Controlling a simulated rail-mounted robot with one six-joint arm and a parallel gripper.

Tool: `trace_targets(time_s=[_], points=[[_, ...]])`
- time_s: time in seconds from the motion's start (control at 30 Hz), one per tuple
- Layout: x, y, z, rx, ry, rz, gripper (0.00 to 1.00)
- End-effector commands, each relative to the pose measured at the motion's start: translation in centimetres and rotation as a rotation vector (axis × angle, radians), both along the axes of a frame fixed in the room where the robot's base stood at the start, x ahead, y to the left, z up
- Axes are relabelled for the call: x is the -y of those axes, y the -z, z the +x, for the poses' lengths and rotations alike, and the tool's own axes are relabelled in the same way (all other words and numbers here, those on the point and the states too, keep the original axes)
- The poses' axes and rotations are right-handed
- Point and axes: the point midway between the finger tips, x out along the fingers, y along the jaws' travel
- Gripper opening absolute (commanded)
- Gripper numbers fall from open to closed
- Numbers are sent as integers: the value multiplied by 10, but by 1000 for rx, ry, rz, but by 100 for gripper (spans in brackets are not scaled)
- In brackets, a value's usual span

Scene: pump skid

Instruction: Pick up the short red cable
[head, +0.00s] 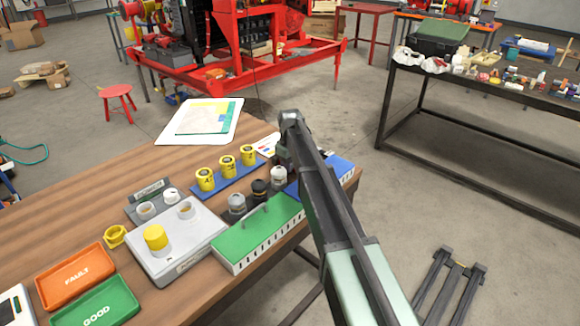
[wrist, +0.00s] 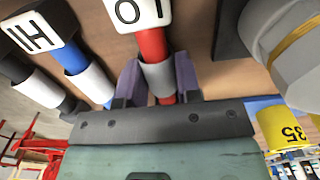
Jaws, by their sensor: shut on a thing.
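In the wrist view the short red cable (wrist: 152,45) stands out below a white tag with black characters. A grey sleeve (wrist: 158,78) is around it. My gripper (wrist: 159,80) has its two purple-grey fingers shut on this cable at the sleeve, one on each side. The lower end of the cable is partly hidden behind the gripper body. In the head view my arm covers the gripper and most of the cable at the table's far right end.
A blue cable (wrist: 75,58) with a white tag and sleeve lies close left of my gripper. A yellow cylinder (wrist: 280,130) is at right. In the head view a green slotted block (head: 258,228), a white board (head: 200,121), an orange tray (head: 76,275) and a green tray (head: 97,303) are on the table.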

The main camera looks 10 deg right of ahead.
Motion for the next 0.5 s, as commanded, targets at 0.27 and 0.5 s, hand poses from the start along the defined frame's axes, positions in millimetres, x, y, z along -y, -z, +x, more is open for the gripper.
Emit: trace_targets(time_s=[0.27, 0.5], points=[[0, -29, 0, 0, 0, 0, 13], [0, -98, 0, 0, 0, 0, 13]])
